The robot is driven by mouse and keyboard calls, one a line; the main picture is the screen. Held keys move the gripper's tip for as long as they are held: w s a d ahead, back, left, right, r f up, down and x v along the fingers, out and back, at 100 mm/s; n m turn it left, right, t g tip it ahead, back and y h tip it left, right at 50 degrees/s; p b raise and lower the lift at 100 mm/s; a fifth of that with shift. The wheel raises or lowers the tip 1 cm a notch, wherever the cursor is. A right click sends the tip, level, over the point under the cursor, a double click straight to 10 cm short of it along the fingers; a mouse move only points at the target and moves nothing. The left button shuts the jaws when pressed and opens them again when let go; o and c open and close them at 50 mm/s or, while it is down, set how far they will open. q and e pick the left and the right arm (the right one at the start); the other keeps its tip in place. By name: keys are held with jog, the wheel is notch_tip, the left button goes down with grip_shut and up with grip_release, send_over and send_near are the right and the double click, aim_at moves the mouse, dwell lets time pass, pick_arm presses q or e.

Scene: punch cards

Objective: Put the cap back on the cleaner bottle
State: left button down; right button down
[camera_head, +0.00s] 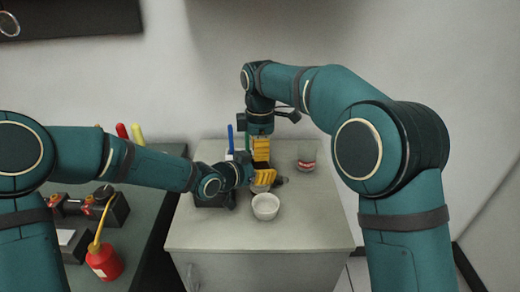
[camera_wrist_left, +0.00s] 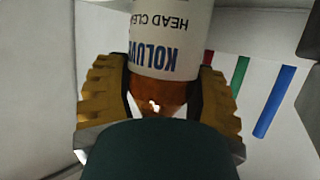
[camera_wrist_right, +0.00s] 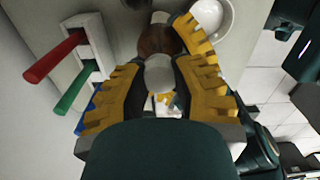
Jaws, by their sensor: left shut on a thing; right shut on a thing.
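The brown cleaner bottle with a white printed label (camera_wrist_left: 166,40) is between the fingers of my left gripper (camera_wrist_left: 158,100), which is shut on it. In the head view my left gripper (camera_head: 262,178) is the lower one, and the grippers mostly hide the bottle. My right gripper (camera_head: 260,149) is directly above it. In the right wrist view a pale cap (camera_wrist_right: 160,73) is between the fingers of my right gripper (camera_wrist_right: 158,88), which is shut on it. The brown bottle (camera_wrist_right: 156,40) shows just beyond the cap. I cannot tell whether they touch.
A white bowl (camera_head: 265,206) stands on the cabinet top (camera_head: 315,225) in front of the grippers. A glass with a red label (camera_head: 306,157) is to the right. A holder with red (camera_wrist_right: 54,58) and green (camera_wrist_right: 78,90) handles is close by. A red oil can (camera_head: 104,262) stands at left.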

jog(key=c, duration=0.8)
grip_release()
jog(key=shift+c, duration=0.2)
jog(key=shift+r, duration=0.1)
jog(key=shift+r, duration=2.15)
jog(key=shift+o, duration=0.5)
